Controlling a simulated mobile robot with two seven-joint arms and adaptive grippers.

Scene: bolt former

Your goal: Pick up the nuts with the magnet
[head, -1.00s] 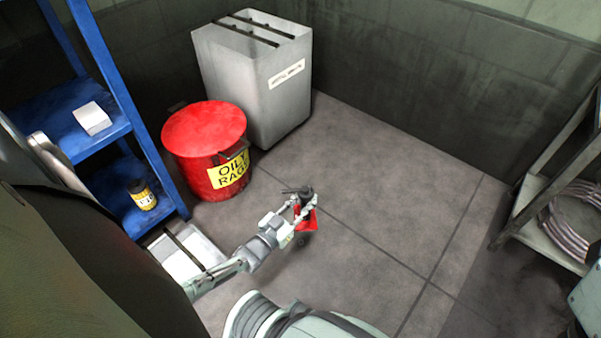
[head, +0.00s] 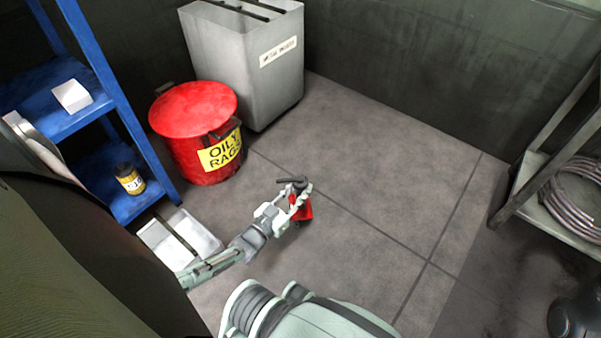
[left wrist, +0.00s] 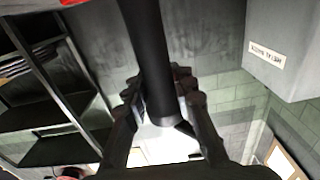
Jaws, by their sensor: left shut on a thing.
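My left gripper (head: 297,195) is shut on the magnet tool, low over the floor in the middle of the head view. The tool has a black handle (head: 291,181) and a red lower part (head: 301,209) that hangs below the fingers. In the left wrist view the black handle (left wrist: 152,55) runs between the two fingers (left wrist: 158,100). No nuts can be made out; the area under the red part is small and dark. I cannot tell whether the red part touches the floor. My right gripper cannot be made out.
A red oily rags can (head: 193,118) and a grey bin (head: 240,60) stand behind the gripper. A blue shelf (head: 115,95) is at left, with a pale tray (head: 200,235) on the floor beside it. A rack with coiled cable (head: 575,195) is at right. The central floor is clear.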

